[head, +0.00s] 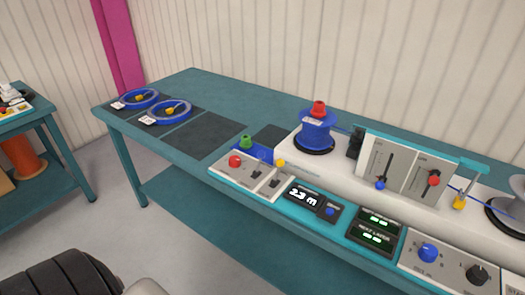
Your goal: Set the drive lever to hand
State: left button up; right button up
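The cable winding bench has several small levers, and their labels are too small to read, so I cannot tell which is the drive lever. A black toggle lever (256,173) stands on the left control panel beside a red button. Another black toggle (273,182) is on the panel to its right. On the upright grey panel, one slot lever has a blue knob (380,185) low down, and another has a red knob (434,181). A blue knob (428,253) and a black knob (478,273) are on the front right panel. Neither gripper shows.
A blue reel (316,133) with a red top stands on the white machine body. Two blue rings (170,112) lie on dark mats at the bench's left end. Lit displays (303,197) line the front. A side table (45,117) stands far left, with open floor between.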

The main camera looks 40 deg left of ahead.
aim_at(261, 154)
jog(key=j+z, duration=0.25)
jog(key=j, duration=0.35)
jog(key=j+z, duration=0.2)
jog(key=j, duration=0.4)
jog(key=j+z, duration=0.25)
jog(key=j, duration=0.35)
jog(key=k+j+z, duration=0.2)
jog(key=j, duration=0.4)
jog(key=j+z, duration=0.25)
jog(key=j, duration=0.35)
